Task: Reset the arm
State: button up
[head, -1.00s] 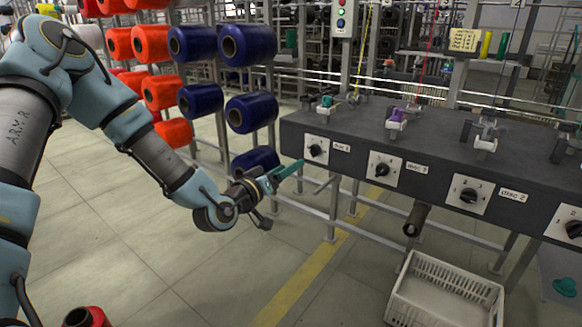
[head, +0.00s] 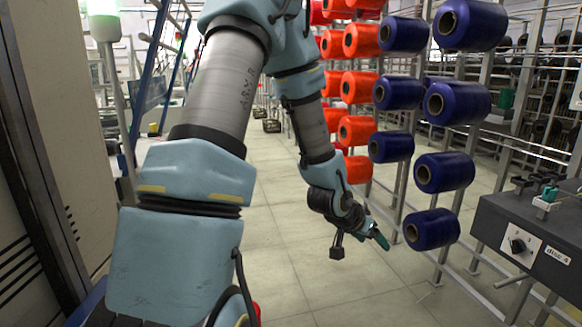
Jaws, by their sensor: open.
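My arm hangs in the middle of the head view, bent at the elbow, with its lower part pointing down. My gripper (head: 380,240) is at the lower centre right, its teal fingertips pointing down and to the right. It is open and holds nothing that I can see. The gap between its fingers is small in this view. It is in front of the yarn rack, left of the lowest blue spool (head: 432,229), with no visible contact.
A rack of orange spools (head: 357,130) and blue spools (head: 447,101) stands at centre right. The dark winding bench with a dial (head: 517,245) is at the lower right. A grey cabinet (head: 50,150) is close on the left. Tiled floor (head: 285,275) lies open below the gripper.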

jog(key=s+a+r+n+g+y+p, duration=0.1)
jog(key=a+r+n+y+p, duration=0.2)
jog(key=a, duration=0.6)
jog(key=s+a+r+n+y, duration=0.1)
jog(key=a+r+y, duration=0.1)
jog(key=a+r, duration=0.5)
jog(key=s+a+r+n+g+y+p, duration=0.1)
jog(key=s+a+r+n+g+p, duration=0.1)
jog(key=s+a, duration=0.5)
jog(key=a+r+n, duration=0.1)
jog(key=a, duration=0.2)
jog(key=shift+s+a+r+y, duration=0.2)
jog(key=shift+a+r+y, duration=0.05)
jog(key=shift+a+y, duration=0.15)
